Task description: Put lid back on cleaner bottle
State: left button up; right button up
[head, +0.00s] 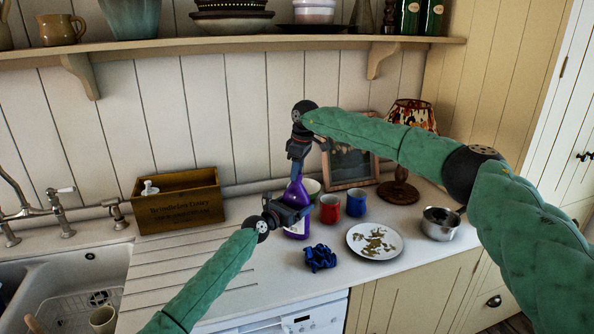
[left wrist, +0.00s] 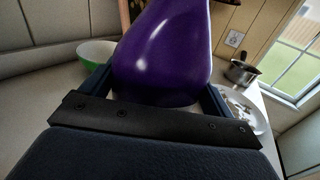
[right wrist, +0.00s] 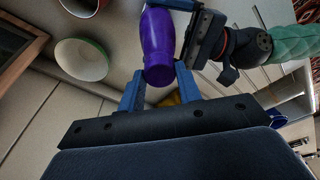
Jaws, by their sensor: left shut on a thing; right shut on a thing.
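The purple cleaner bottle (head: 296,188) stands upright on the counter, with a pale label low on its front. My left gripper (head: 293,213) is shut around its body, and the left wrist view shows the purple body (left wrist: 163,50) between the fingers. My right gripper (head: 297,168) is over the bottle's top, fingers pointing down, shut on what appears to be the lid. In the right wrist view the purple bottle (right wrist: 157,40) lies in line with the fingertips. The lid's outline is not distinct, and I cannot tell whether it is seated on the neck.
A red mug (head: 329,209), a blue mug (head: 356,203) and a plate (head: 388,252) stand right of the bottle. A crumpled blue cloth (head: 320,258) lies in front. A green-and-white bowl (right wrist: 82,60) and a picture frame (head: 350,168) are close behind. A wooden box (head: 178,201) stands left.

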jog(key=shift+m, duration=1.2)
jog(key=o, duration=0.9)
jog(key=shift+o, duration=0.2)
jog(key=shift+r, duration=2.25)
jog(key=shift+a, duration=0.1)
jog(key=shift+c, duration=0.5)
